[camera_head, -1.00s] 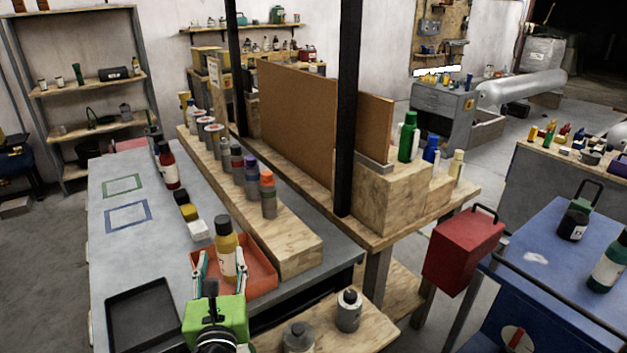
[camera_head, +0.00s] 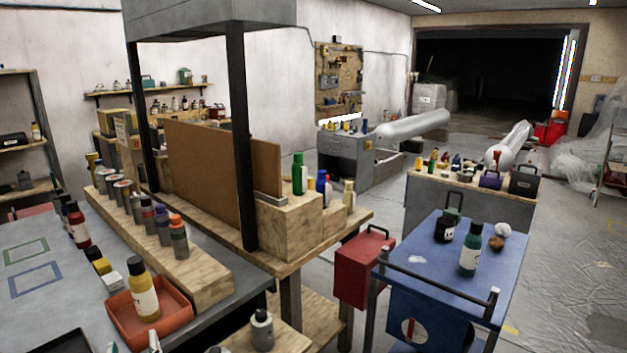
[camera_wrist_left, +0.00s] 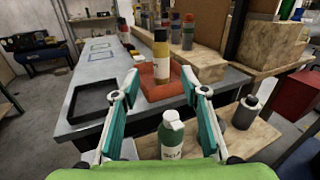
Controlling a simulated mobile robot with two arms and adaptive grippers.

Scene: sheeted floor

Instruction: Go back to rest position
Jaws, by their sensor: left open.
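My left gripper (camera_head: 132,343) shows only as fingertips at the bottom edge of the head view. In the left wrist view (camera_wrist_left: 162,78) its two teal fingers are spread wide with nothing between their tips. A yellow bottle with a dark cap (camera_head: 143,290) stands upright in an orange-red tray (camera_head: 187,316) on the grey table. In the wrist view the bottle (camera_wrist_left: 160,62) is beyond the fingertips, apart from them. My right gripper is in neither view.
A green bottle with a white cap (camera_wrist_left: 172,138) is low between the fingers' bases in the wrist view. A black tray (camera_wrist_left: 90,100) is left of the fingers. A wooden riser (camera_head: 205,275) with several bottles and a blue cart (camera_head: 440,265) lie to the right.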

